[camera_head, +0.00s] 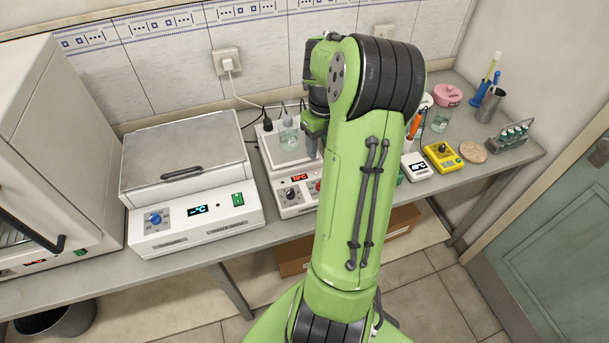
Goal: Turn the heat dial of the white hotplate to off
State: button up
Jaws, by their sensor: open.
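The white hotplate (279,160) stands on the bench in the middle, partly hidden behind my green arm. Its front panel has a black dial (291,193) at the left and a lit red display (299,178) above it. A red part (318,185) shows at the panel's right, at the edge of my arm. A glass vessel with clear liquid (288,132) stands on the plate. My arm's wrist hangs above the right back of the hotplate. My gripper's fingertips are hidden behind my arm.
A white water bath (190,170) with a closed metal lid and blue dial stands left of the hotplate. A white oven (50,150) is far left. Right of my arm are a small white meter (417,167), a yellow device (442,157) and a tube rack (508,138). A wall socket with cable (228,62) is behind.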

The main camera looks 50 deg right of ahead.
aim_at(319, 184)
notch_tip(319, 184, down, 14)
jog(key=shift+f+b, duration=0.15)
jog(key=shift+b, duration=0.45)
grip_shut()
